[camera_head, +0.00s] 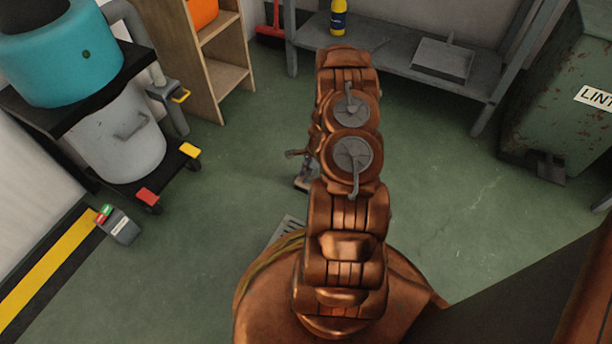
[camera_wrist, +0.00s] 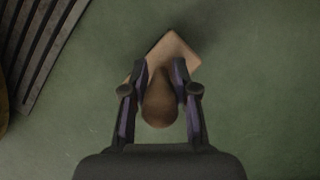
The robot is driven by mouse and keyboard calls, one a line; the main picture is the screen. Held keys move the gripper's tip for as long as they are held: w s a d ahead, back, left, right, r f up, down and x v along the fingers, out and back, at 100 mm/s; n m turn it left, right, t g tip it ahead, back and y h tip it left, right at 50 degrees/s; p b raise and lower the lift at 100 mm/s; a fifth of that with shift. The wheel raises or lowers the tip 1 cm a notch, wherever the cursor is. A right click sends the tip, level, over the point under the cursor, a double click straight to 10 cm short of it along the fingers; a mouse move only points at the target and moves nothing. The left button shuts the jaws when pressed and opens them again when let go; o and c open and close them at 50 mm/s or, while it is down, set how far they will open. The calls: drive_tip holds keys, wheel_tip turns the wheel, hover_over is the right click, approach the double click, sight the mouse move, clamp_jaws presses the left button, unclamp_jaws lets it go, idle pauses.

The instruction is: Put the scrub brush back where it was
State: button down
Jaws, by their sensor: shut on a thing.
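The scrub brush has a rounded brown wooden handle (camera_wrist: 160,106) and a tan block (camera_wrist: 178,52), both in the wrist view. My gripper (camera_wrist: 162,78) is shut on the handle, one finger on each side. The block lies beyond the fingertips, over the green floor, with a dark shadow beside it. I cannot tell whether it touches the floor. In the head view, my gripper (camera_head: 306,166) shows small at the left of my arm, low over the floor, and is mostly hidden by the arm.
A floor grate (camera_head: 285,230) lies near my base. The middle floor is clear.

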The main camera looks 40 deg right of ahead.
drive_tip(key=shift+f, duration=0.15)
drive_tip(key=c, duration=0.9)
unclamp_jaws()
